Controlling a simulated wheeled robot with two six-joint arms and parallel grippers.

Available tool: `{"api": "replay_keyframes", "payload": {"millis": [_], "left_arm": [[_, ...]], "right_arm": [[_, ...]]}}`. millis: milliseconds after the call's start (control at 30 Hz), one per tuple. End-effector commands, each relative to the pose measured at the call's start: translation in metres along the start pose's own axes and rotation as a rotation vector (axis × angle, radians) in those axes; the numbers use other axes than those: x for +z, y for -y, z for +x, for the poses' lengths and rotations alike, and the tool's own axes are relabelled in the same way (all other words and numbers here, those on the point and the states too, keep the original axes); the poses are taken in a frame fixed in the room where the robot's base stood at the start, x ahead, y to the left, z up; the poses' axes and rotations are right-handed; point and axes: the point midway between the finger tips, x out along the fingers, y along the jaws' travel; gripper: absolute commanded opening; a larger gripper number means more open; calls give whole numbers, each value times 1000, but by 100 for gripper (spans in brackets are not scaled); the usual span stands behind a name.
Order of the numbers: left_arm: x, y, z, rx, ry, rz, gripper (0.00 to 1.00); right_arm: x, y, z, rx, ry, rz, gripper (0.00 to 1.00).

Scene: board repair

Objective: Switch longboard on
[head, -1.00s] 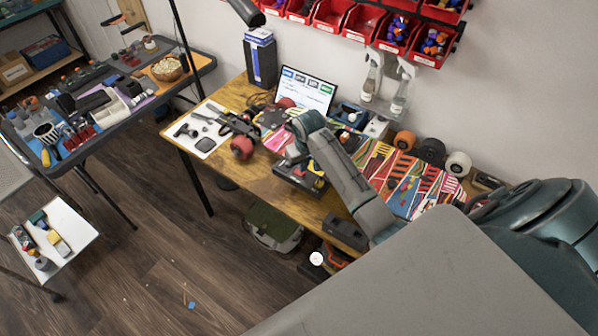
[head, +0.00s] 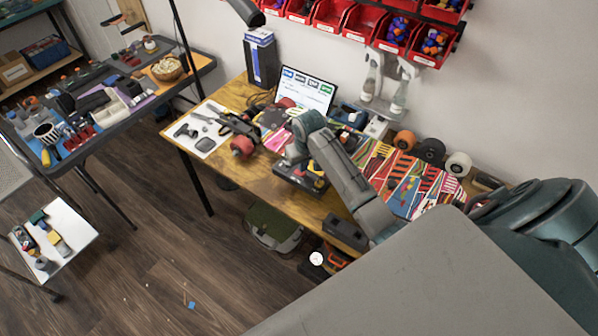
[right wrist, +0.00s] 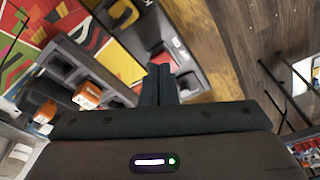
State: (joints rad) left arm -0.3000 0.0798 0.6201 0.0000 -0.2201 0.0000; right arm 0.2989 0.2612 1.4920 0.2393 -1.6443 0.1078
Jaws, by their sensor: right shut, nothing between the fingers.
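The longboard (head: 408,188) lies on the wooden workbench with its brightly patterned deck facing up. My right forearm crosses in front of it and hides its middle. Part of the patterned deck also shows at the upper left of the right wrist view (right wrist: 62,28). My right gripper's fingers (right wrist: 158,84) are shut and empty, over a dark tray beside the deck. In the head view my right wrist is above the same dark tray (head: 291,177), and the fingertips are hard to make out. No power switch can be made out. My left gripper is not in view.
A tablet screen (head: 305,91) stands behind the board. Spray bottles (head: 399,90) and loose wheels (head: 458,164) sit along the wall. A white mat with tools (head: 205,145) lies at the bench's left end. A grey tray with orange parts (right wrist: 88,94) is left of my fingers.

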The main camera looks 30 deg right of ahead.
Motion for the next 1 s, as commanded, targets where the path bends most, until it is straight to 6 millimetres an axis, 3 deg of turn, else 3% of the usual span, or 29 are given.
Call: {"api": "replay_keyframes", "payload": {"millis": [1000], "left_arm": [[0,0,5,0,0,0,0]], "right_arm": [[2,0,14,0,0,0,0]]}}
